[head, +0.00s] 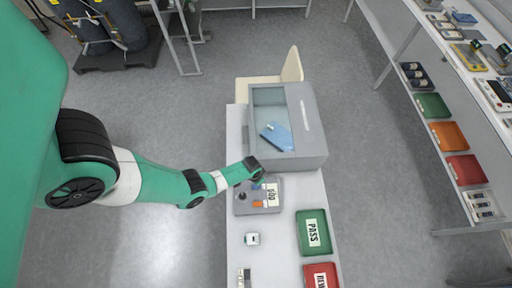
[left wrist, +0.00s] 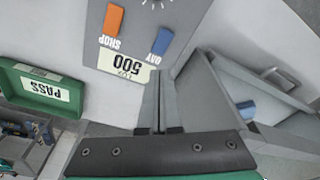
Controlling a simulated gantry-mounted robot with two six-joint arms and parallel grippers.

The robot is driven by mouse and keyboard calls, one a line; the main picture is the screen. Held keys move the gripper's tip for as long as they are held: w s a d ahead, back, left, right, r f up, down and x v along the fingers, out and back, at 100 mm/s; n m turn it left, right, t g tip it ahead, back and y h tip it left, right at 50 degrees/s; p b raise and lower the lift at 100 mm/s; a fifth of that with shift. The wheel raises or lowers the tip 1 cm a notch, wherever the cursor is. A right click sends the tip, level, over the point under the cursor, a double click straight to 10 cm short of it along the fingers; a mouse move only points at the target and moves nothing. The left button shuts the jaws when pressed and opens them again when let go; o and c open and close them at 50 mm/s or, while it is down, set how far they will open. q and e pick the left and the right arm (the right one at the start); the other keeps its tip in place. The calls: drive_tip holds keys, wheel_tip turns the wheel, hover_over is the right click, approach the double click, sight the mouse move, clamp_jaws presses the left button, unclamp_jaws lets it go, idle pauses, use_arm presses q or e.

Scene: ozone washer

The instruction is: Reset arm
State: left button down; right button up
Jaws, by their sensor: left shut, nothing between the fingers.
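My left gripper (head: 259,172) is over the grey control panel (head: 243,207), beside the front left corner of the grey washer box (head: 312,130). In the left wrist view its two fingers (left wrist: 158,78) are together with nothing between them. I cannot tell whether the fingers touch the panel. A blue object (head: 277,135) is inside the washer, seen through its clear window. My right gripper is not in view.
A green PASS tray (head: 301,246) and a red tray (head: 309,284) stand on the white table (head: 283,225). A small white device (head: 252,239) lies left of them. A chair (head: 292,66) is behind the table. A shelf (head: 472,125) stands at right, with clear floor between.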

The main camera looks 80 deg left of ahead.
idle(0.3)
use_arm(q)
drive_tip(key=w+d+r+m+t, duration=0.1)
drive_tip(key=w+r+t, duration=0.1)
drive_tip(key=w+r, duration=0.7)
drive_tip(key=w+r+m+t, duration=0.1)
drive_tip(key=w+r+t, duration=0.2)
drive_tip(key=w+r, duration=0.55)
drive_tip(key=w+d+r+m+t, duration=0.1)
drive_tip(key=w+d+r+t, duration=0.15)
drive_tip(key=w+r, duration=0.75)
drive_tip(key=w+d+r+t, duration=0.2)
drive_tip(key=w+r+t, duration=0.3)
drive_tip(key=r, duration=0.9)
drive_tip(key=s+d+r+m+t+h, duration=0.1)
drive_tip(key=d+r+t, duration=0.2)
drive_tip(key=r, duration=1.1)
drive_tip(key=s+d+r+m+t, duration=0.1)
drive_tip(key=d+r+t, duration=0.25)
drive_tip(key=r, duration=1.05)
drive_tip(key=s+d+r+t+h, duration=0.1)
drive_tip(key=s+r+t, duration=0.6)
drive_tip(key=s+r, duration=1.1)
drive_tip(key=shift+s+d+r+h+p, duration=0.15)
drive_tip(key=shift+d+r+h+p, duration=0.25)
drive_tip(key=shift+r, duration=0.3)
